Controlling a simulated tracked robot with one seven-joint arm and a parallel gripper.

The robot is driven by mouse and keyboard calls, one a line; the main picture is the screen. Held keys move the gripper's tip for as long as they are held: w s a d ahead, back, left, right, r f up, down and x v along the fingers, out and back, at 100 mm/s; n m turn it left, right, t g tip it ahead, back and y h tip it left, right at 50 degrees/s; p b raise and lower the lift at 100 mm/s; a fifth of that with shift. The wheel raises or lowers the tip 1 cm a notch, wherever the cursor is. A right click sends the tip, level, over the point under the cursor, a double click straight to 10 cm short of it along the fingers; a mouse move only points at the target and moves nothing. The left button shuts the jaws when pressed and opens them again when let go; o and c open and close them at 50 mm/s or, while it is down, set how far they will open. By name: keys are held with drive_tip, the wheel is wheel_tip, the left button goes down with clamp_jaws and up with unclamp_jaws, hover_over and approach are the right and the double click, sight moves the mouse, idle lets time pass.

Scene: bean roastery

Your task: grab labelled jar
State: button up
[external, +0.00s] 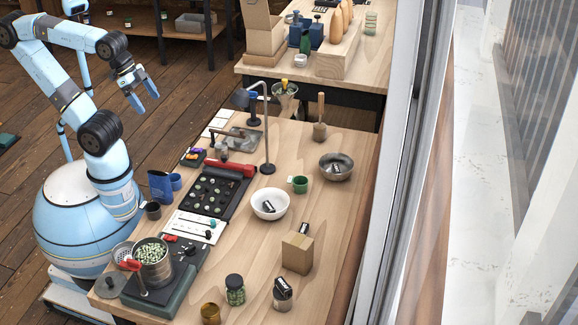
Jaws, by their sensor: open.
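My gripper (144,96) has blue fingers spread apart with nothing between them. It hangs in the air at the upper left, over the floor beyond the bench's left edge and far from the jars. A lidded clear jar of green beans (235,291) stands upright near the bench's front edge; I cannot make out a label on it. To its right stands a small jar-like container (283,299) with a black-and-white tag at its top. I cannot tell for sure which of the two is the labelled jar.
The wooden bench (335,226) also holds a white bowl (281,214), a metal bowl (345,172), a cardboard box (297,256), an amber jar (210,314) and a bean-filled tin (153,270). The right side of the bench is mostly clear.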

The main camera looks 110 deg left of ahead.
drive_tip(key=shift+o, duration=0.4)
drive_tip(key=m+g+h, duration=0.2)
drive_tip(key=m+h, duration=0.1)
drive_tip(key=m, duration=0.5)
hover_over(232, 275)
drive_tip(key=s+a, duration=0.2)
drive_tip(key=s, duration=0.1)
wheel_tip(232, 275, down, 26)
drive_tip(key=x, duration=0.7)
drive_tip(key=shift+w+f, duration=0.25)
drive_tip(key=shift+f, duration=0.1)
drive_tip(key=shift+d+x, duration=0.1)
drive_tip(key=shift+x, duration=1.2)
drive_tip(key=shift+d+x, duration=0.15)
drive_tip(key=shift+x, duration=1.2)
drive_tip(key=shift+s+r, duration=0.1)
